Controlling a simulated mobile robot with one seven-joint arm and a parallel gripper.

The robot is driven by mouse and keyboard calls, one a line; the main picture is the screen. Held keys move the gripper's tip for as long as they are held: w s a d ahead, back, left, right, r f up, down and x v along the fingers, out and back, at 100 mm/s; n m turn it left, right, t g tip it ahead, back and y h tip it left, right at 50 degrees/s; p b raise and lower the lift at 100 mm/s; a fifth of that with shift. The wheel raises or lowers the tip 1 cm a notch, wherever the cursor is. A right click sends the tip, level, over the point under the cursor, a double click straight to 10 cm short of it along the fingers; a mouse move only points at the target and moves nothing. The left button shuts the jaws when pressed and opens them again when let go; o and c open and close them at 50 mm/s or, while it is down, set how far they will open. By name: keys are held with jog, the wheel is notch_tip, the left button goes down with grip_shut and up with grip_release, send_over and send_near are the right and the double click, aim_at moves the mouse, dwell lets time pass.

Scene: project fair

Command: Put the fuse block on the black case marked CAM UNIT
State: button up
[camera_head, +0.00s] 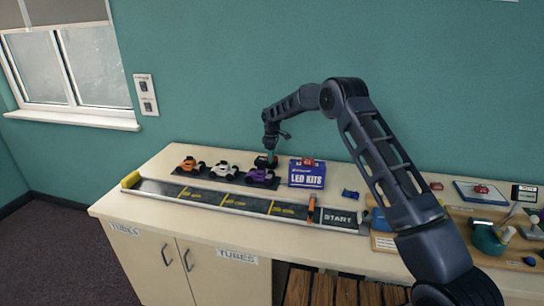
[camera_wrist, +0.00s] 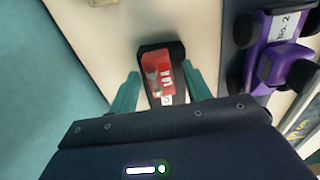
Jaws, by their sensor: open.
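A red block with white lettering that looks like "10A", apparently the fuse block (camera_wrist: 158,74), shows in the wrist view. It lies on top of a small black case-like body (camera_wrist: 176,49). Any CAM UNIT marking on that body cannot be read. My gripper (camera_wrist: 161,83) is open, with one green finger on each side of the black body and red block. In the head view my gripper (camera_head: 270,156) points down at the dark object (camera_head: 262,162) near the back of the counter, left of the LED KITS box. My gripper partly hides it.
A blue LED KITS box (camera_head: 306,175) with a red item on top stands close to the right. A purple car (camera_head: 261,175) stands in front, beside white and orange cars. A track (camera_head: 235,200) runs along the front. A blue tray (camera_head: 480,192) and tools are far right.

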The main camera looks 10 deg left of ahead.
notch_tip(320, 180, up, 12)
jog(key=shift+r, duration=0.15)
dwell(0.4)
jog(key=s+d+r+m+t, duration=0.1)
jog(key=s+d+r+m, duration=0.1)
jog(key=d+r, duration=0.65)
jog(key=s+d+r+m, duration=0.2)
jog(key=d+r, duration=0.5)
jog(key=d, duration=0.2)
jog(key=s+d+r+m, duration=0.2)
jog(key=s+d+r, duration=0.15)
jog(key=d, duration=0.25)
jog(key=s+d+r+m+t, duration=0.1)
jog(key=s+d+r, duration=0.1)
jog(key=s+d, duration=0.3)
jog(key=s+d+r+m, duration=0.2)
jog(key=s+d+r, duration=0.1)
jog(key=d, duration=0.4)
jog(key=s+d+m+t, duration=0.1)
jog(key=s+d+m, duration=0.3)
jog(key=s+d, duration=1.15)
jog(key=s+d+f+m, duration=0.2)
jog(key=s+f, duration=0.1)
jog(key=s, duration=0.5)
jog(key=s+d+f+m+t, duration=0.1)
jog(key=s+d+f+m, duration=0.2)
jog(key=s, duration=0.6)
jog(key=shift+s+f+t, duration=0.3)
